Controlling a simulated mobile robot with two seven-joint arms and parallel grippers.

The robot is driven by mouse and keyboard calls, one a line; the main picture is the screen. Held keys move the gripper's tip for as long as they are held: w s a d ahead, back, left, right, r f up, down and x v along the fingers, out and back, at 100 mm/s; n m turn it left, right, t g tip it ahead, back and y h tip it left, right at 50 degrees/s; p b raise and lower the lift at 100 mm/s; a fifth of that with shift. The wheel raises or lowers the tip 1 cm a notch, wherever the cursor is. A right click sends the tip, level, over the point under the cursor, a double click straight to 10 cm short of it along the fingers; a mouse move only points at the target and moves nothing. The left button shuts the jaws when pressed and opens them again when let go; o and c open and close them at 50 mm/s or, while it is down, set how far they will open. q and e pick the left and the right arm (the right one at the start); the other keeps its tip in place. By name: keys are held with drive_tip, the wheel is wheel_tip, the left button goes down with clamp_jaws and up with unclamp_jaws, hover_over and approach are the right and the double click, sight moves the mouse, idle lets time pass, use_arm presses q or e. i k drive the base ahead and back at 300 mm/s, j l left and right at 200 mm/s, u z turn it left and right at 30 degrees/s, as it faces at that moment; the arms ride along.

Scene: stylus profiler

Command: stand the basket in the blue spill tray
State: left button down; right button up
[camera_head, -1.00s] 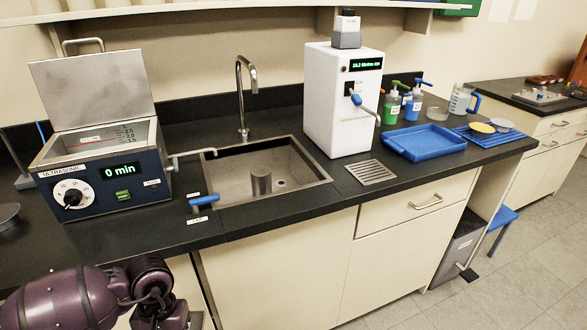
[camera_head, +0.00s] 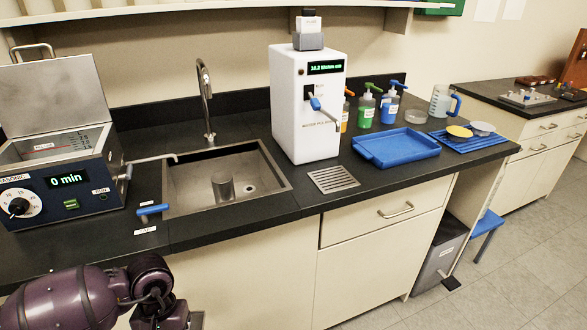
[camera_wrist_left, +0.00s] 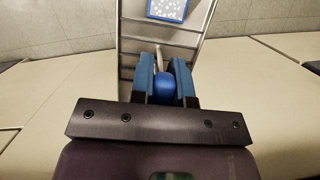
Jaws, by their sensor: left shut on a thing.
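The blue spill tray (camera_head: 397,149) lies flat and empty on the dark counter, right of the white water dispenser. In the left wrist view my left gripper (camera_wrist_left: 165,85) is shut on a blue grip (camera_wrist_left: 165,88), which appears to be the handle of the basket. A metal frame with crossbars (camera_wrist_left: 135,45) shows beyond the fingers, with a small blue-edged panel at its top; I cannot tell how these join the grip. In the head view only a purple part of my arm shows at bottom left; the held thing is out of frame. My right gripper is not in view.
The open ultrasonic bath (camera_head: 60,185) stands at left, beside the sink (camera_head: 225,180) with its tall faucet (camera_head: 205,100).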

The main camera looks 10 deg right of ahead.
sight(395, 149)
drive_tip(key=i+l, duration=0.1)
drive_tip(key=l, duration=0.65)
drive_tip(key=i+l, duration=0.1)
drive_tip(key=l, duration=0.65)
drive_tip(key=i+l, duration=0.1)
drive_tip(key=l, duration=0.6)
drive_tip(key=i+l, duration=0.1)
drive_tip(key=l, duration=0.65)
drive_tip(key=i+l, duration=0.1)
drive_tip(key=l, duration=0.65)
